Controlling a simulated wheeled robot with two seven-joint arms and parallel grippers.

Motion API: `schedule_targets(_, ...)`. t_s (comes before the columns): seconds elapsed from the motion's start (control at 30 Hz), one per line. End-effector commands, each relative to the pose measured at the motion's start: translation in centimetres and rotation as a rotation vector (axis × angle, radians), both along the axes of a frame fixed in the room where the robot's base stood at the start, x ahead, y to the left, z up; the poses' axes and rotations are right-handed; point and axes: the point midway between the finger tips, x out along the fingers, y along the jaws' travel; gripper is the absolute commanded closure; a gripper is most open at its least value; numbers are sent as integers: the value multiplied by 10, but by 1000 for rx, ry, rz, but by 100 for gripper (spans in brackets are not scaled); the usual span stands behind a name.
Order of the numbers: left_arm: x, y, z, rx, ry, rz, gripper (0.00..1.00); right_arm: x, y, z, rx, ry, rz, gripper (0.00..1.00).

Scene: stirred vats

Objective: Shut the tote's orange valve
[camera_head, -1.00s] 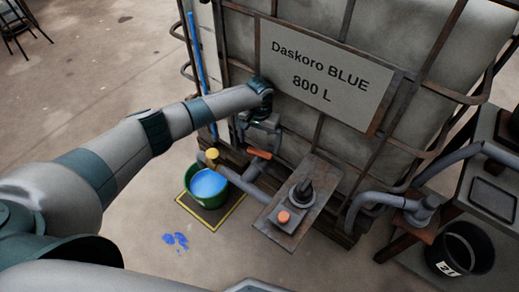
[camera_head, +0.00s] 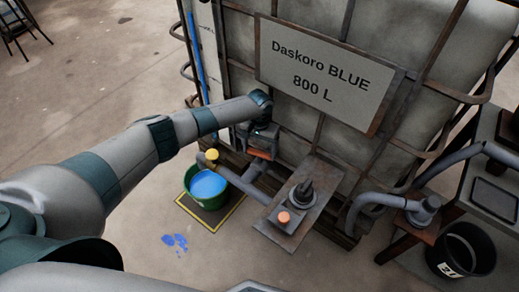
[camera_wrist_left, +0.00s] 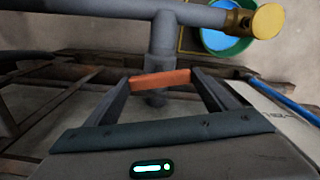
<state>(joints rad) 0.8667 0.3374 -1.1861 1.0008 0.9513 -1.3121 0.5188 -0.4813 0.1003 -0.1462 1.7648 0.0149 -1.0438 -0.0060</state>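The tote (camera_head: 285,125) is a large pale tank in a rusty cage, with a sign reading "Daskoro BLUE 800 L". Its orange valve handle (camera_head: 259,155) is a short bar on the grey outlet pipe, partly covered by my gripper in the head view. My left gripper (camera_head: 260,151) is open at the handle. In the left wrist view, the orange handle (camera_wrist_left: 160,79) spans the space between my two fingertips (camera_wrist_left: 162,83), one near each end. I cannot tell whether they touch it. My right gripper is not in view.
A green bucket (camera_head: 190,180) of blue liquid stands on a yellow-edged mat (camera_head: 226,217) below a yellow cap (camera_head: 212,155). Blue spots (camera_head: 175,241) mark the floor. A rusty plate (camera_head: 287,238) with an orange button sits right of the valve. A black bucket (camera_head: 462,251) stands farther right.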

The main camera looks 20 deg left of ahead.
Motion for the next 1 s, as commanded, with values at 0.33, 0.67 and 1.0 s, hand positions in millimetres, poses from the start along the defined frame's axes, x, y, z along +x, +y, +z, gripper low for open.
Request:
schedule_targets(0.33, -1, 0, 1, 0, 2, -128, 44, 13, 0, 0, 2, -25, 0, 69)
schedule_targets(0.67, 0, 1, 0, 1, 0, -269, 44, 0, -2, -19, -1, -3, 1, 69)
schedule_targets(1.0, 0, 0, 0, 1, 0, -269, 3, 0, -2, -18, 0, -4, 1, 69)
